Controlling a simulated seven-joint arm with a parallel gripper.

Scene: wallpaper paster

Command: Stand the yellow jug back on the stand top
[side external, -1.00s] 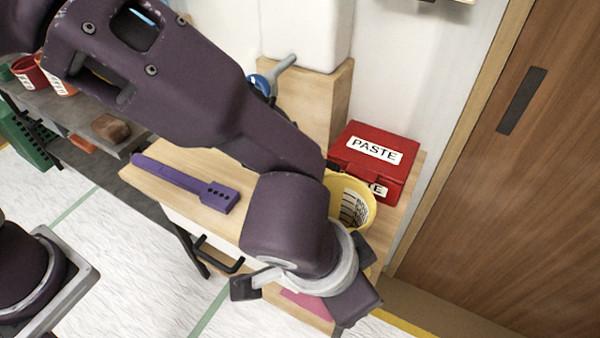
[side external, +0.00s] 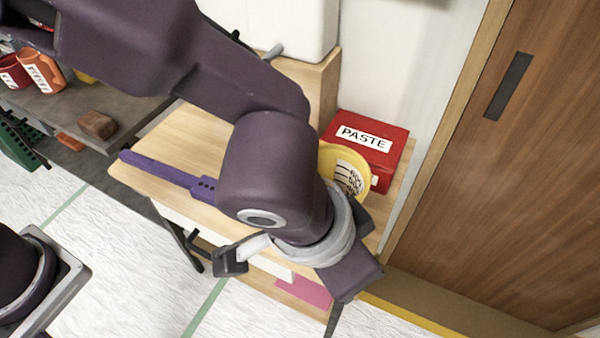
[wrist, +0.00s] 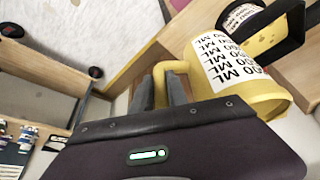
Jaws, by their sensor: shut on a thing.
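The yellow jug (side external: 345,168) shows in the side view beyond my wrist, in front of the red paste box; my wrist hides its lower part. In the wrist view the jug (wrist: 240,85), with its black-lettered white label, looks tilted. My gripper (wrist: 162,92) is shut on the jug's yellow handle, with the dark fingers at either side of it. In the side view the fingertips are hidden behind my wrist. The stand top (side external: 185,135) is pale wood under my arm. I cannot tell whether the jug's base touches it.
The red paste box (side external: 388,150) stands at the stand's back right. A purple tool (side external: 165,176) lies on the left of the top. A white container (side external: 290,25) stands behind. A pink item (side external: 305,291) is low at the front. A wooden door (side external: 545,180) is at right.

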